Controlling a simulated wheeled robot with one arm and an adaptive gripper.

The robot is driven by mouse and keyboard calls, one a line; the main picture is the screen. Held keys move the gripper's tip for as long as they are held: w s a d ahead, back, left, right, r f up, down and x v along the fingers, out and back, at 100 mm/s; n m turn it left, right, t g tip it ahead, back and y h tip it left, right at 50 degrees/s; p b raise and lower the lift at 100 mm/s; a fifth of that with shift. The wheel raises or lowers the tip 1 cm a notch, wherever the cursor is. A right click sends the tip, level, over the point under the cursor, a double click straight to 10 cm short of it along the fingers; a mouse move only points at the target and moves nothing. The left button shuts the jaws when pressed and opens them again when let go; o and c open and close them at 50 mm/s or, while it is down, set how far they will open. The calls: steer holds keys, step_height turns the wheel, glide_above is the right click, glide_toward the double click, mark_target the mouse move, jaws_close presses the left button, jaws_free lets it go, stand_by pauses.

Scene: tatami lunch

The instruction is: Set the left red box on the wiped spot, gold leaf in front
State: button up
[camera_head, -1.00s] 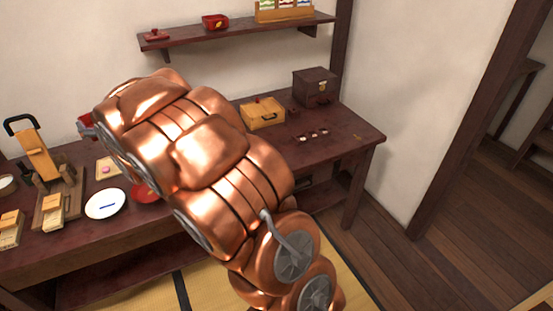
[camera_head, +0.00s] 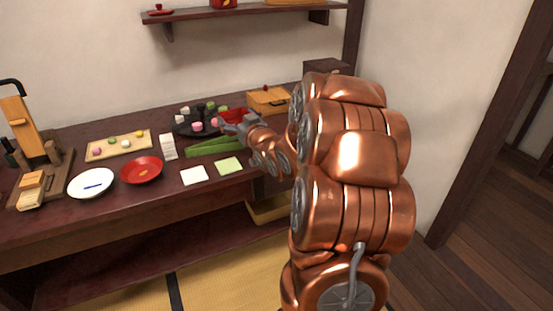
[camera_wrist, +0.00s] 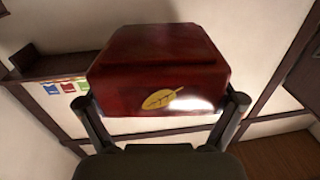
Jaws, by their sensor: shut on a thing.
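A dark red lacquered box (camera_wrist: 155,55) is held between the two fingers of my gripper (camera_wrist: 162,104). In the wrist view its gold leaf (camera_wrist: 163,98) is on the face turned toward the camera. My arm hides part of the table to the right. I cannot make out a wiped spot. Another red container (camera_head: 223,3) on the wall shelf is cut off by the top edge.
On the table are a white plate (camera_head: 78,190), a red dish (camera_head: 133,177), a sweets board (camera_head: 101,153), a green tray (camera_head: 205,150), and white (camera_head: 194,176) and green (camera_head: 229,166) squares. A wooden box (camera_head: 268,103) stands behind my gripper. A wooden stand (camera_head: 20,125) is at left.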

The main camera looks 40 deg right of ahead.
steer(key=s+d+f+h+b, duration=0.1)
steer(key=s+d+f+b, duration=0.25)
steer(key=s+b, duration=0.2)
steer(key=s+d+f+m+b, duration=0.1)
steer(key=s+d+f+b, duration=0.1)
steer(key=s+f+b, duration=0.35)
steer(key=s+d+f+h+b, duration=0.1)
steer(key=s+d+f+b, duration=0.2)
steer(key=s, duration=0.5)
steer(key=shift+g, duration=0.3)
steer(key=p+x, duration=0.2)
steer(key=x, duration=0.4)
steer(key=p+x, duration=0.3)
steer(key=x, duration=0.3)
steer(key=r+p+x, duration=0.1)
steer(key=p+x, duration=0.1)
steer(key=x, duration=0.4)
steer(key=shift+p, duration=0.4)
steer(key=shift+f, duration=0.3)
steer(key=shift+f, duration=0.1)
steer(key=o, duration=0.8)
